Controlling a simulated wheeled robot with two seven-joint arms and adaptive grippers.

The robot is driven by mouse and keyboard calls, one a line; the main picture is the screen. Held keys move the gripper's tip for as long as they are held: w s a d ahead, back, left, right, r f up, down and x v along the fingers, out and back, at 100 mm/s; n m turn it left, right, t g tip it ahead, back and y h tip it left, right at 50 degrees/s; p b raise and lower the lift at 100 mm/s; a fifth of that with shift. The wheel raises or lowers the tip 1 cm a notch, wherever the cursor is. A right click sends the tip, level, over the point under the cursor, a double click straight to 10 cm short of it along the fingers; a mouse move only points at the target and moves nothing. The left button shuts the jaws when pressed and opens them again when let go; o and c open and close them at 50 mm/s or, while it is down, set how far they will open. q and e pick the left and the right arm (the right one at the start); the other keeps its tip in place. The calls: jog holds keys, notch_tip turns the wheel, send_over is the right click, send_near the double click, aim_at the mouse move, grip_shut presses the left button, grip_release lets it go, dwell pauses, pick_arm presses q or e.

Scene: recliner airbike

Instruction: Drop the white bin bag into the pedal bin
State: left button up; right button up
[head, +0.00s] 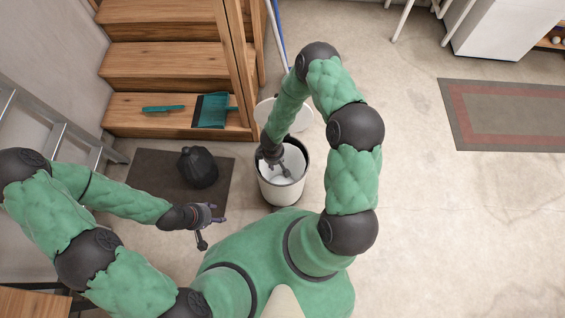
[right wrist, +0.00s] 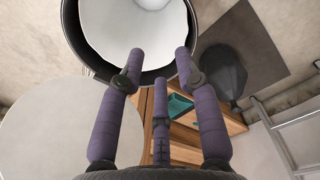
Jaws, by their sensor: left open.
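The pedal bin (head: 281,190) is a white bucket with a black rim, standing on the floor in the middle of the head view. Its round white lid (head: 298,118) is up behind it. White material (head: 291,160) shows inside; I cannot tell whether it is the white bin bag or the bin's inner wall. My right gripper (head: 284,168) points down at the bin's mouth. In the right wrist view its fingers (right wrist: 160,60) are spread with nothing between them, over the rim (right wrist: 110,72). My left gripper (head: 211,231) is open and empty, left of the bin.
A tied black bag (head: 198,167) sits on a dark mat (head: 150,172) left of the bin. Wooden stairs (head: 150,62) with a teal dustpan (head: 211,110) and brush (head: 163,108) stand behind. A metal ladder (head: 50,138) is at left. The floor at right is clear up to a rug (head: 510,115).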

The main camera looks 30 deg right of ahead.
notch_tip(320, 180, up, 12)
jog(key=shift+s+a+f, duration=0.15)
jog(key=shift+a+f, duration=0.05)
dwell(0.7)
